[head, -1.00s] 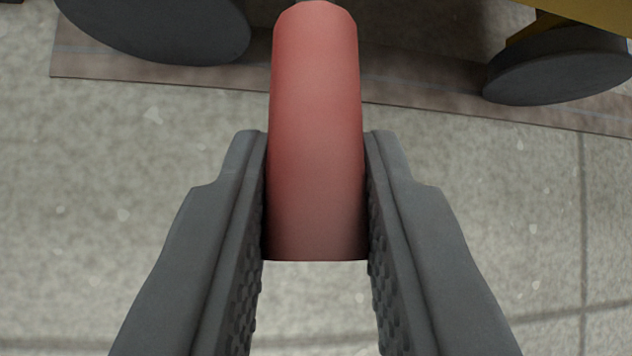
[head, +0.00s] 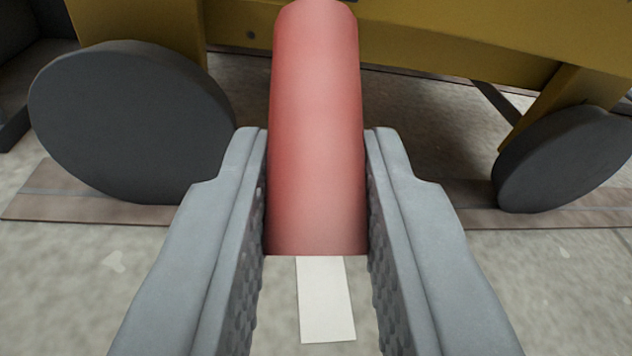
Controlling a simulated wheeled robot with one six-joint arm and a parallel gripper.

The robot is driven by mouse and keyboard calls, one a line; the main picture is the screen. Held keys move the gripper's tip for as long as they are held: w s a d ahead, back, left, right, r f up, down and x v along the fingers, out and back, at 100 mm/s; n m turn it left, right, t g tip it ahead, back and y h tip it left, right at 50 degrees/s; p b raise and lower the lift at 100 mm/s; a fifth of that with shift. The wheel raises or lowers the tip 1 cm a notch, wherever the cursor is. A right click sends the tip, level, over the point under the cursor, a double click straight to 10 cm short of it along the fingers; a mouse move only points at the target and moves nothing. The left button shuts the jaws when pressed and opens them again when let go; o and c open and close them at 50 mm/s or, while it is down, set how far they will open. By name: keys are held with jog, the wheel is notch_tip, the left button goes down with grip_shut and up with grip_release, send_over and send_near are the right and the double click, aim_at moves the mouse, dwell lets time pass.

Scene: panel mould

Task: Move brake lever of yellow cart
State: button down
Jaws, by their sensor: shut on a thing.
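The brake lever's red cylindrical grip (head: 317,120) stands in the middle of the head view, its near end between my fingers. My gripper (head: 317,190) is shut on the red grip, one grey finger on each side. The far end of the grip runs up to the top edge of the view, and where it joins the cart is hidden. The yellow cart (head: 440,45) fills the top of the view, behind the grip. Its dark left wheel (head: 130,120) and right wheel (head: 565,155) show on either side.
A brownish strip (head: 90,205) lies on the floor beneath the wheels. A white rectangular mark (head: 325,300) shows on the floor below the grip, between my fingers. The speckled grey floor (head: 70,285) in front of the cart is bare.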

jog(key=shift+f, duration=0.3)
jog(key=c, duration=1.3)
grip_release()
jog(key=shift+w, duration=0.1)
jog(key=shift+o, duration=0.2)
jog(key=v, duration=1.7)
jog(key=shift+s+f, duration=0.25)
jog(key=shift+f, duration=0.15)
